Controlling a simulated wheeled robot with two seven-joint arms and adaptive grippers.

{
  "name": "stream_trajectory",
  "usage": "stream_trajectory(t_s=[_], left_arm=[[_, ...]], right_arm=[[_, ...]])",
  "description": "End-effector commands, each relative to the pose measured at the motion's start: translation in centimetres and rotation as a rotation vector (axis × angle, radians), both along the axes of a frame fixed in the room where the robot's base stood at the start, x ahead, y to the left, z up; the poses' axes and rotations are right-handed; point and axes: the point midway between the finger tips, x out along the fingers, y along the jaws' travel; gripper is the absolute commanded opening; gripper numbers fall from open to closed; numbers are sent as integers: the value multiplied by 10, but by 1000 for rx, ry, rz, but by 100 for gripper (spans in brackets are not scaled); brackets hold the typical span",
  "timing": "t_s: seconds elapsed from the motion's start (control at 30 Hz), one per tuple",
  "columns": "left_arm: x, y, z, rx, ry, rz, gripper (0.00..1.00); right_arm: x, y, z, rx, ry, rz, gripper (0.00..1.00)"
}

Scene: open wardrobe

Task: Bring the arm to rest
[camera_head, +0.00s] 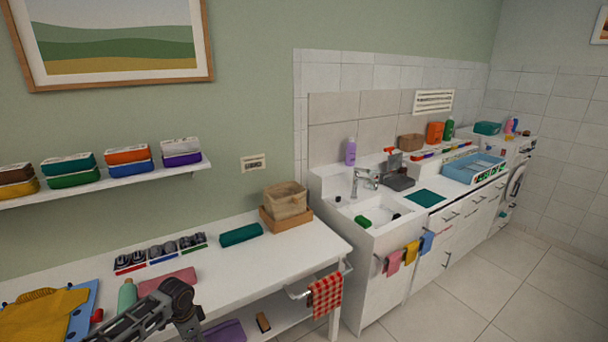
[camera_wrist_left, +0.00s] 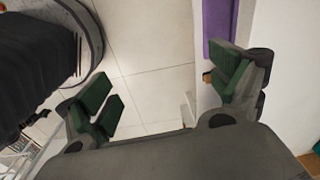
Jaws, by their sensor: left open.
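My left arm (camera_head: 150,312) comes in at the bottom left of the head view, in front of the white table (camera_head: 225,270). Its bent joint is in front of the table's front part, and its fingers cannot be made out there. In the left wrist view my left gripper (camera_wrist_left: 165,92) has its green-padded fingers spread wide apart. Nothing is between them but the tiled floor (camera_wrist_left: 150,50) below. My right gripper is in neither view.
A green bottle (camera_head: 127,294), a pink cloth (camera_head: 168,282) and a yellow garment (camera_head: 42,315) lie or stand near the arm. A checked towel (camera_head: 325,296) hangs at the table's end. A purple thing (camera_wrist_left: 218,18) is near the right finger. Open floor (camera_head: 480,295) lies at right.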

Motion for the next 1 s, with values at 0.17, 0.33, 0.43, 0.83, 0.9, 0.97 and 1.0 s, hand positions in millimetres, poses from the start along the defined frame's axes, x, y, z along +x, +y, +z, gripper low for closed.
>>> stream_trajectory(t_s=[0.17,0.33,0.43,0.83,0.9,0.97,1.0], left_arm=[[0,-1,-35,-14,-26,63,93],[-6,1,-87,-27,-63,155,93],[-15,3,-126,-33,-85,221,93],[-102,6,-274,-32,-134,442,93],[-123,5,-296,-30,-135,472,93],[-142,4,-314,-28,-135,496,93],[-155,3,-325,-25,-134,510,93]], right_arm=[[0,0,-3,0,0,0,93],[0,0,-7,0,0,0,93],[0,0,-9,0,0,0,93],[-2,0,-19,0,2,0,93],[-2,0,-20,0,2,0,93],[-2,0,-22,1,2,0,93],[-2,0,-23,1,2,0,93]])
